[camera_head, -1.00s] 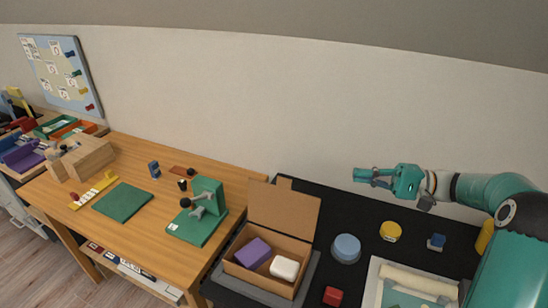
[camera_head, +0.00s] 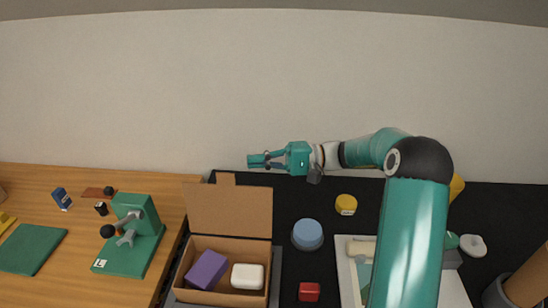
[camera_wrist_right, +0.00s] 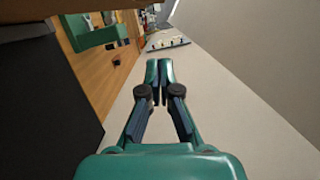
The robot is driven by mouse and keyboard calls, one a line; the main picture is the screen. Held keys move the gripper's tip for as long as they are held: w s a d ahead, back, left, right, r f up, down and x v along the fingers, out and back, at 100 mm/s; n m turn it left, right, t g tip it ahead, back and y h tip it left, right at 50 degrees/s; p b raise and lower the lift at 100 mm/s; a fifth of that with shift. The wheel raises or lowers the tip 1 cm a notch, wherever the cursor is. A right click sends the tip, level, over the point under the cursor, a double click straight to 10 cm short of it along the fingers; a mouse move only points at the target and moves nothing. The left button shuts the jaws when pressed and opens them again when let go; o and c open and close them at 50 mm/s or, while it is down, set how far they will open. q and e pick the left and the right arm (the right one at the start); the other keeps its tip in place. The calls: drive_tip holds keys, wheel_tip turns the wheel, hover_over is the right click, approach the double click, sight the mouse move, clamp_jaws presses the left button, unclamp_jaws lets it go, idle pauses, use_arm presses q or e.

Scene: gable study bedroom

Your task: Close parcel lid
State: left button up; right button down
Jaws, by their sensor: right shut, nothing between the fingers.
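The parcel box (camera_head: 227,296) is an open brown cardboard box in the head view, low and left of centre. Its lid (camera_head: 229,212) stands up at the back edge, tilted a little backward, with a small tab on top. A purple block (camera_head: 206,270) and a white rounded block (camera_head: 247,276) lie inside. My right gripper (camera_head: 252,161) is shut and empty, pointing left. It appears above and behind the lid's top edge, apart from it. The right wrist view also shows its closed fingers (camera_wrist_right: 158,75). My left gripper is not in view.
A blue round container (camera_head: 307,234), a yellow tin (camera_head: 346,204) and a red block (camera_head: 309,291) stand right of the box on the black surface. A green stand (camera_head: 137,240) is on the wooden table to the left. The pale wall lies close behind.

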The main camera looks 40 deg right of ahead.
drive_tip(key=a+p, duration=0.1)
drive_tip(key=a, duration=0.5)
drive_tip(key=shift+a+r, duration=0.2)
drive_tip(key=shift+r, duration=0.2)
